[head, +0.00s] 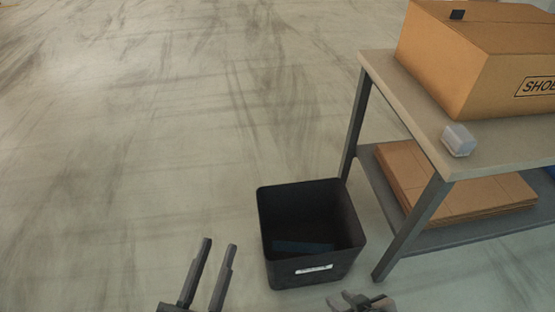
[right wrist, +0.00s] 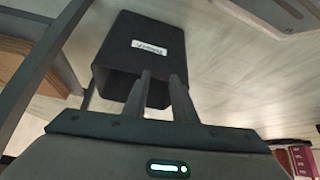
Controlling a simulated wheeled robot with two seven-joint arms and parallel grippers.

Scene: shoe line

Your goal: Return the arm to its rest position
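My left gripper (head: 219,244) is at the bottom of the head view, left of the black bin, its two fingers pointing up and apart with nothing between them. My right gripper (head: 348,299) shows at the bottom edge of the head view, just right of the bin's front corner and partly cut off. In the right wrist view its fingers (right wrist: 161,76) are apart and empty, with the bin beyond them.
The black bin (head: 312,271) stands on the floor with a dark blue flat item (head: 302,247) inside. Right of it is a table (head: 385,76) with a shoe carton (head: 470,65) and a small whitish block (head: 458,140). Flat cardboard (head: 405,180) lies on its lower shelf. The floor at left is clear.

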